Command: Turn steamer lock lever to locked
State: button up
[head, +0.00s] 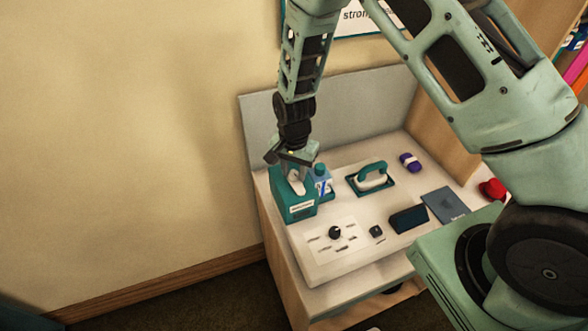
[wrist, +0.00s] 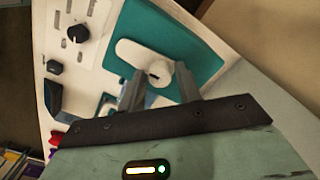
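The steamer is a teal box (head: 294,208) with a pale label on its front, at the left end of the table. Its white lever (wrist: 130,50) lies across the teal top in the wrist view, with a raised round end that has a dark mark. My gripper (wrist: 160,88) is over the box, pointing down. Its two fingers are apart, one on each side of the raised white end. I cannot tell whether either finger touches it. In the head view my gripper and wrist hide much of the lever.
A small bottle (head: 321,181) stands close to the right of the steamer. A white panel with a black knob (head: 335,232) is in front. A dark box (head: 408,219) and a purple item (head: 410,162) lie further right.

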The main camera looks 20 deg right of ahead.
jog(key=c, duration=0.6)
jog(key=shift+o, duration=0.2)
jog(key=shift+n+b, duration=0.3)
jog(key=n+b, duration=0.1)
jog(key=n, duration=0.1)
jog(key=shift+f+n+b, duration=0.1)
jog(key=shift+n+b, duration=0.3)
jog(key=n+b, duration=0.2)
jog(key=n, duration=0.2)
jog(key=n+b, duration=0.2)
jog(key=n, duration=0.4)
jog(key=shift+n, duration=2.2)
